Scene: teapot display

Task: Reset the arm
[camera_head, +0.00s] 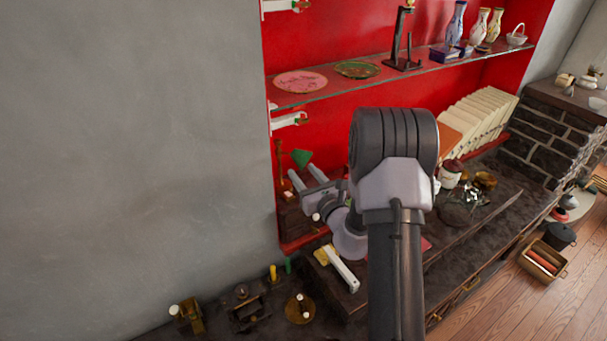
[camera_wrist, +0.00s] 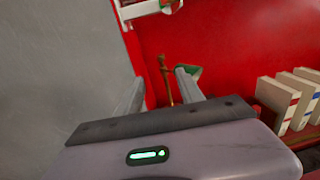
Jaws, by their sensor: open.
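My gripper (camera_head: 302,178) is in front of the red back wall, left of my dark arm link in the head view. Its two pale fingers are spread apart with nothing between them. In the wrist view my gripper (camera_wrist: 158,90) also shows open and empty, with both fingers pointing at the wall. A green piece (camera_head: 302,158) shows just beyond the fingertips. In the wrist view the green piece (camera_wrist: 194,70) is partly hidden behind the right finger; I cannot tell if they touch.
A glass shelf (camera_head: 330,88) with plates, a stand and vases is above my gripper. Pale books (camera_head: 478,115) stand to the right. A dark cabinet top (camera_head: 460,235) with small items lies below. A grey wall (camera_head: 130,150) bounds the left.

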